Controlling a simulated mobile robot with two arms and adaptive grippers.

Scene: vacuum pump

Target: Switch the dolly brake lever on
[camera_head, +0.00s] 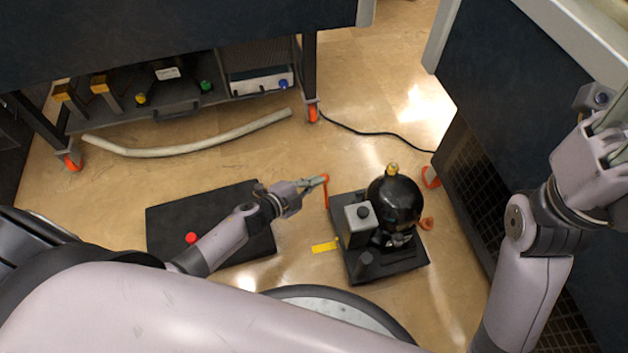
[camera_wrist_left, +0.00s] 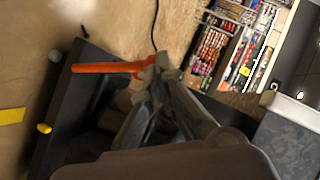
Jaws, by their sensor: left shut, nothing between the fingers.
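The dolly (camera_head: 405,260) is a low black platform on the floor at the centre right, carrying a black round pump (camera_head: 394,204). A thin orange lever (camera_head: 326,194) stands at the dolly's far left corner; in the left wrist view it is an orange bar (camera_wrist_left: 104,68). My left gripper (camera_head: 323,181) is shut with nothing between its fingers. Its tips are at the lever's upper end; whether they touch it I cannot tell. In the wrist view the fingers (camera_wrist_left: 158,72) overlap the bar's right end. My right gripper (camera_head: 612,128) is partly cut off at the right edge.
A flat black slab (camera_head: 170,215) with a red knob lies under my left arm. A shelf cart (camera_head: 180,108) with orange casters and a pale hose (camera_head: 190,146) are behind. A dark cabinet (camera_head: 500,85) stands right. Open floor lies behind the dolly.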

